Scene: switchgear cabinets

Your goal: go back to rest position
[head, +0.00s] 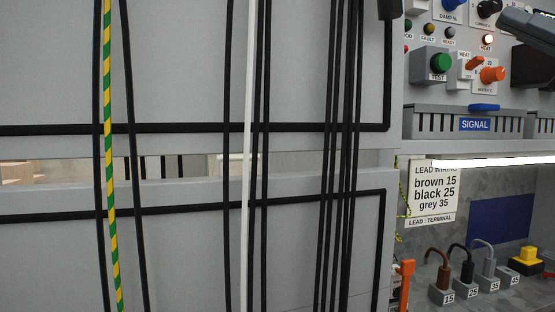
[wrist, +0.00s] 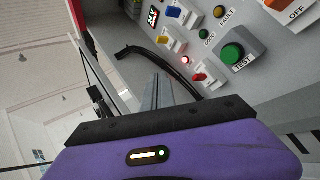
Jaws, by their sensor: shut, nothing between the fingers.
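My gripper (wrist: 158,82) shows in the wrist view as narrow grey fingers beyond a black bar and a purple housing. The fingers are shut with nothing between them. They point towards the grey control panel, and a black cable curves just beyond them. I cannot tell whether they touch anything. In the head view the gripper cannot be made out clearly; a dark grey part cuts into the top right corner.
Below are a SIGNAL duct (head: 432,121) and numbered terminals with brown, black and grey leads. Large grey cabinet doors (head: 190,60) with hanging cables fill the left.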

